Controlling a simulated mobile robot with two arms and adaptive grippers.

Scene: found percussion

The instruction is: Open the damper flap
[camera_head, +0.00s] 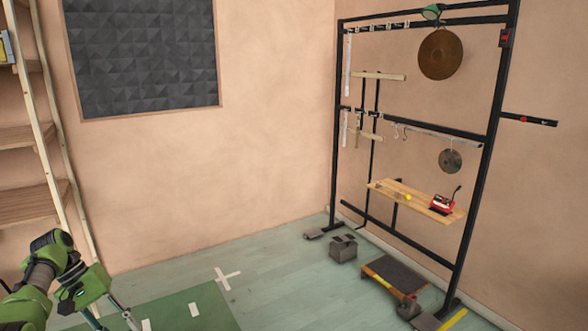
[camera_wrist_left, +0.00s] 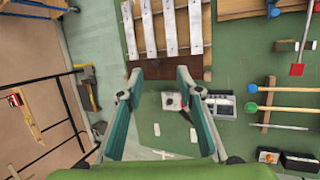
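I cannot make out for certain which part is the damper flap. A black rack (camera_head: 488,150) stands at the right in the head view. It carries a large bronze gong (camera_head: 440,54), a small dark disc (camera_head: 450,161), and a wooden shelf (camera_head: 400,193) with a red device with a dark lever (camera_head: 446,202). My left gripper (camera_head: 118,318) is at the lower left of the head view, far from the rack. In the left wrist view its two teal fingers (camera_wrist_left: 158,78) are spread apart with nothing between them. My right gripper is not in view.
A grey box (camera_head: 343,250) and a dark sloped board (camera_head: 394,271) sit on the floor by the rack. Wooden shelving (camera_head: 35,135) stands at the left. The wrist view shows metal bars (camera_wrist_left: 172,32) and mallets (camera_wrist_left: 285,108). The floor between has open room.

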